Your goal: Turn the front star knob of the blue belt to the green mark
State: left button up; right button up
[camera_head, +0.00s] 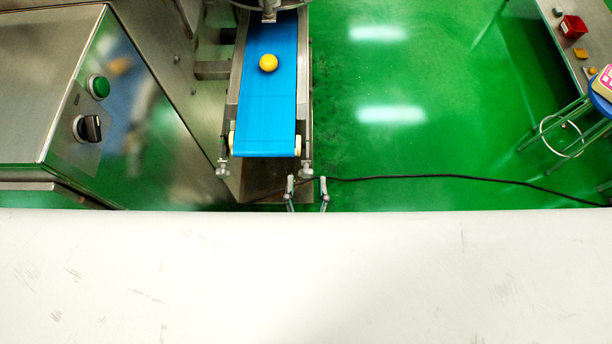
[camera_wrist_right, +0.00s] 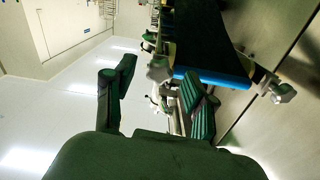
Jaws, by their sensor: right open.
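The blue belt (camera_head: 268,105) runs away from me in the head view, with a yellow ball (camera_head: 268,63) on it. A metal star knob (camera_head: 306,171) is at the right of its front end, and another star knob (camera_head: 222,170) is at the left. My right gripper (camera_head: 307,190) is open just in front of the right knob. In the right wrist view, a star knob (camera_wrist_right: 159,69) shows beyond and between the open fingers (camera_wrist_right: 155,90), apart from them. The other knob (camera_wrist_right: 283,93) is to the right there. I cannot make out a green mark. My left gripper is out of view.
A steel machine (camera_head: 150,120) with a green button (camera_head: 98,87) and a black switch (camera_head: 88,128) stands at the left. A black cable (camera_head: 440,177) crosses the green floor. A blue stool (camera_head: 600,100) and a steel table (camera_head: 590,45) are at the right.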

jog(key=s, duration=0.5)
jog(key=shift+s, duration=0.3)
jog(key=s+d+f+n+g+y, duration=0.1)
jog(key=d+f+n+g, duration=0.15)
jog(key=f, duration=0.65)
jog(key=s+d+f+n+g+y, duration=0.1)
jog(key=f+n+g+y, duration=0.15)
jog(key=f, duration=0.65)
jog(key=s+d+f+n+g+y, duration=0.1)
jog(key=d+f+g, duration=0.15)
jog(key=f, duration=0.65)
jog(key=s+d+f+m+g+h, duration=0.2)
jog(key=s+d+f+g+h, duration=0.2)
jog(key=s+d+f+g, duration=0.5)
jog(key=s+d+f, duration=0.5)
jog(key=s+d, duration=0.2)
jog(key=d, duration=0.1)
jog(key=shift+d+f+p, duration=0.3)
jog(key=shift+f+p, duration=0.05)
jog(key=shift+f, duration=0.05)
jog(key=shift+w+a+g+h, duration=0.15)
jog(key=shift+g+h, duration=0.1)
